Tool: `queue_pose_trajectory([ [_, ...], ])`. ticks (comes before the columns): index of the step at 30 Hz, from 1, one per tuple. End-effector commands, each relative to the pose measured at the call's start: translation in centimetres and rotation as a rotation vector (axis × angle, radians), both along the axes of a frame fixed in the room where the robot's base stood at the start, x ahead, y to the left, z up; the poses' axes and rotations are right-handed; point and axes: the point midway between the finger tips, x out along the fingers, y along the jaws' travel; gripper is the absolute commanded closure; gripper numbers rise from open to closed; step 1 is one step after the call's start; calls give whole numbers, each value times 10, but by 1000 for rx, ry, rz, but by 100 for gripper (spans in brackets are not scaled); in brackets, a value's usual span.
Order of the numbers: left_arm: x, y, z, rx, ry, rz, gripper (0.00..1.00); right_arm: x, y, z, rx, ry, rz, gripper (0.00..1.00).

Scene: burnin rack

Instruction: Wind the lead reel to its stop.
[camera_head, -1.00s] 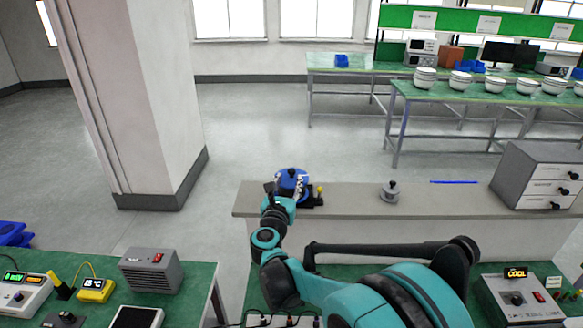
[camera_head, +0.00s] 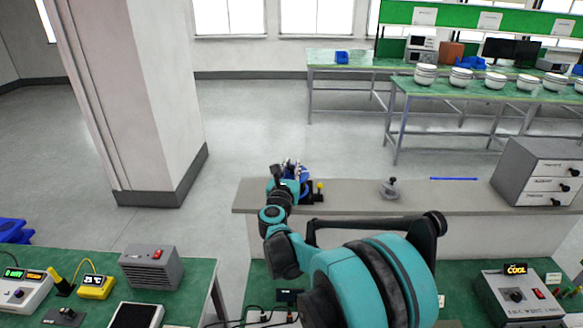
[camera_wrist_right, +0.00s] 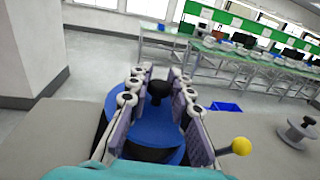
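The lead reel is a blue disc with a black knob on the grey counter, and it shows best in the right wrist view (camera_wrist_right: 150,132). In the head view my right gripper (camera_head: 291,170) is over the reel and hides most of it. In the right wrist view my right gripper (camera_wrist_right: 160,90) has its two finger pairs apart, one on each side of the black knob (camera_wrist_right: 160,91). Gaps show between the fingers and the knob. A yellow-ball lever (camera_head: 320,187) stands just right of the reel. My left gripper is not in view.
A grey spool-like piece (camera_head: 390,189) stands on the counter (camera_head: 350,200) to the right. A grey drawer cabinet (camera_head: 528,172) is at its right end. A green bench (camera_head: 205,275) with instruments is at lower left. The counter between lever and spool is clear.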

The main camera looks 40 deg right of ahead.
Motion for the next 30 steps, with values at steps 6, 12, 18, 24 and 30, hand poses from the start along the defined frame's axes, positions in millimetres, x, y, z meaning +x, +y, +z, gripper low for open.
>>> queue_pose_trajectory([
  [6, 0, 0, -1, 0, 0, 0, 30, 1, 1, 0, 0, 0, -18, 100],
  [12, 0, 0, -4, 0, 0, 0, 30, 1, 1, 0, -1, 1, -98, 100],
  [18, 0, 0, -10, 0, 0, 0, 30, 3, 2, -1, -1, 1, -250, 100],
  [24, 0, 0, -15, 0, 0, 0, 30, 2, 1, -1, -1, 0, -440, 100],
  [30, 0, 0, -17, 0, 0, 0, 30, 3, 1, -1, -1, 0, -631, 100],
])
